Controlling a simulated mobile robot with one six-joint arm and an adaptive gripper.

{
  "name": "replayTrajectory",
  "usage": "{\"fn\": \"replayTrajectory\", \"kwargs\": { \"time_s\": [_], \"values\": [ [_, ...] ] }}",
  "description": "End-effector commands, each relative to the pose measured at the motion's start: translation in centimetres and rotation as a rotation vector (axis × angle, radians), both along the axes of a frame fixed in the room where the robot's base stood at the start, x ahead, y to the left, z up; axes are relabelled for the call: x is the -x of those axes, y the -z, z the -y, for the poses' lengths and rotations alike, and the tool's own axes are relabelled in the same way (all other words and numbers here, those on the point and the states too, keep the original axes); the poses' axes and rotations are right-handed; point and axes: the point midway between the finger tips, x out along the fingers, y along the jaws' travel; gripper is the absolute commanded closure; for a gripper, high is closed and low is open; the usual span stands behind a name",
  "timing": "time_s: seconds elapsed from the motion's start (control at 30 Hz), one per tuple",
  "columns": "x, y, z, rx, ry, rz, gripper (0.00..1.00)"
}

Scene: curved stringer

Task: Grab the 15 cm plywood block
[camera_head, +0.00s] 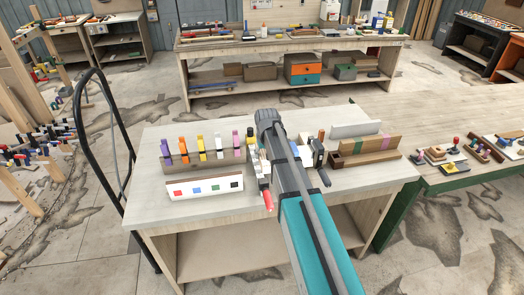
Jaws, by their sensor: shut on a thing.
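My arm reaches from the bottom right up over a light workbench (215,205). Its grey end joint is above the middle of the bench. I cannot identify the 15 cm plywood block for certain, and what my gripper holds is hidden. Pale small pieces (253,158) and a red-ended item (268,199) lie close to the arm's left side. A dark tool (318,153) stands just right of the arm.
A wooden rack with coloured clamps (202,150) and a white board with coloured squares (205,187) stand left on the bench. A brown strip block (368,149) and grey angled piece (357,130) stand right. The front left bench top is clear.

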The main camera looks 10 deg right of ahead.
Motion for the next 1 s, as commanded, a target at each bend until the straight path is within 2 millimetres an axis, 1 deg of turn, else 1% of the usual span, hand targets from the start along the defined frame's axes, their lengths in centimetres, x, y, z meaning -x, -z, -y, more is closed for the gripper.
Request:
{"fn": "replayTrajectory", "kwargs": {
  "time_s": [0.03, 0.1, 0.3, 0.4, 0.63, 1.0],
  "values": [
    [1.7, -1.0, 0.5, 0.000, 0.002, 0.000, 0.85],
    [3.1, -1.6, 1.0, 0.000, 0.002, 0.000, 0.85],
    [6.1, -2.9, 2.1, 0.000, 0.001, 0.000, 0.85],
    [7.1, -3.4, 2.5, 0.000, 0.002, 0.000, 0.85],
    [8.2, -3.8, 3.0, 0.000, 0.001, 0.000, 0.85],
    [8.3, -3.8, 3.1, 0.000, 0.001, 0.000, 0.85]
  ]
}}
